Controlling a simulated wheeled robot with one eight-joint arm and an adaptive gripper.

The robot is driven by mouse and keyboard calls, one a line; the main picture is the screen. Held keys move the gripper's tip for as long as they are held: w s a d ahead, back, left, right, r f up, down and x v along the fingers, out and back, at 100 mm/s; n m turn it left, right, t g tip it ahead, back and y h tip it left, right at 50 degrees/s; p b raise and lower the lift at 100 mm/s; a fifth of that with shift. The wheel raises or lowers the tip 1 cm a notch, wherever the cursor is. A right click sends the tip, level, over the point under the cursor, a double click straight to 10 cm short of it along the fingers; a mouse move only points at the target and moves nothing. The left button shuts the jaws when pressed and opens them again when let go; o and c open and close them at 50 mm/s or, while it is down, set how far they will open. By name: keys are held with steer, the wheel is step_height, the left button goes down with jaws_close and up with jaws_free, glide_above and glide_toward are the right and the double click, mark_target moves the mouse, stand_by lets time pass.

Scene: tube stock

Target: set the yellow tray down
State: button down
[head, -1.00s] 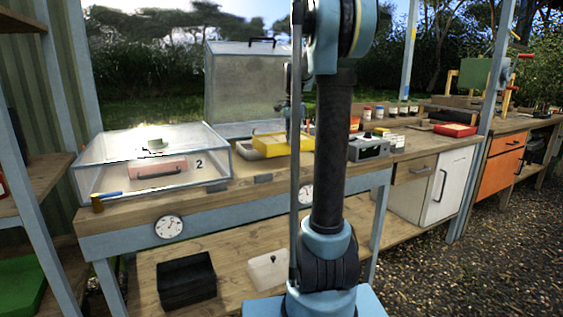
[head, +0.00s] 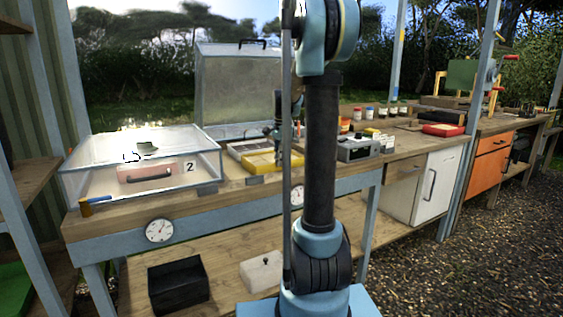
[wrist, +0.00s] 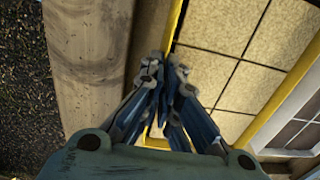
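The yellow tray (head: 262,167) lies about level at bench height, at the front of the wooden bench in the head view. The wrist view shows its yellow rim (wrist: 277,97) and tan inside split into square cells. My gripper (wrist: 164,75) has its fingers close together around the tray's rim on the bench-edge side. In the head view my gripper (head: 281,150) is small and partly hidden by my arm. I cannot tell whether the tray's underside touches the bench.
A grey-framed tray (head: 240,148) sits right beside the yellow tray. A clear box marked 2 (head: 150,165) stands to the left, a tall cloudy cover (head: 238,90) behind. A grey device (head: 358,148) and several small jars stand to the right. The bench front edge (wrist: 88,60) is close.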

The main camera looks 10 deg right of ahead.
steer(key=c, duration=1.8)
jaws_free()
step_height(320, 180, up, 12)
steer(key=shift+s, duration=0.3)
steer(key=s+f+n, duration=0.5)
steer(key=s+f, duration=0.3)
steer(key=s, duration=0.4)
steer(key=s+a+f+n+t, duration=0.1)
steer(key=s+f+n, duration=0.4)
steer(key=s+f, duration=0.3)
steer(key=s+a+f+n, duration=0.1)
steer(key=s+f+n, duration=0.3)
steer(key=s, duration=1.2)
step_height(320, 180, down, 4)
steer(key=shift+s+f+n+t, duration=0.1)
steer(key=shift+s+n+t, duration=0.05)
steer(key=shift+n+t, duration=0.25)
steer(key=shift+a, duration=0.1)
